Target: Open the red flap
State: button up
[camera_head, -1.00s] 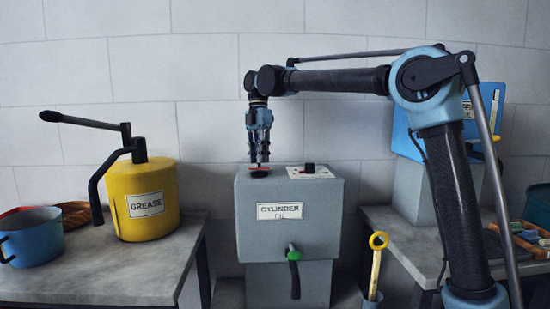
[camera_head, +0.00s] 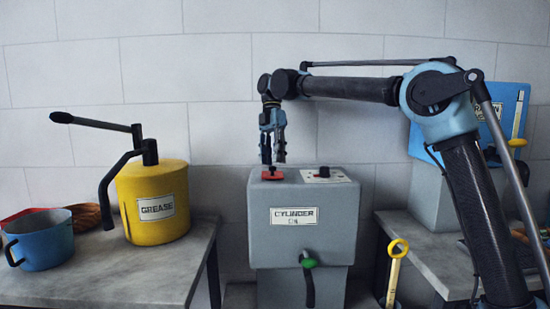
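The red flap (camera_head: 265,176) lies on top of the grey box labelled "CYLINDER OIL" (camera_head: 325,237), at the left of its top face. It looks flat and down, with a small dark knob on it. No dark opening shows around it. My gripper (camera_head: 273,162) points down right above the flap. Its two fingers are spread apart with a gap between them, one on each side above the knob. They hold nothing that I can see. Whether a fingertip touches the flap is hard to tell.
A white plate with a black knob (camera_head: 324,174) sits right of the flap. A green-handled tap (camera_head: 308,262) is on the box front. A yellow grease pump (camera_head: 155,212) and blue pot (camera_head: 38,240) stand on the left table. A yellow-handled tool (camera_head: 397,262) stands at right.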

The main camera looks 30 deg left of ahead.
jog(key=v, duration=0.7)
jog(key=shift+r, duration=0.2)
jog(key=shift+a, duration=0.1)
dwell(0.7)
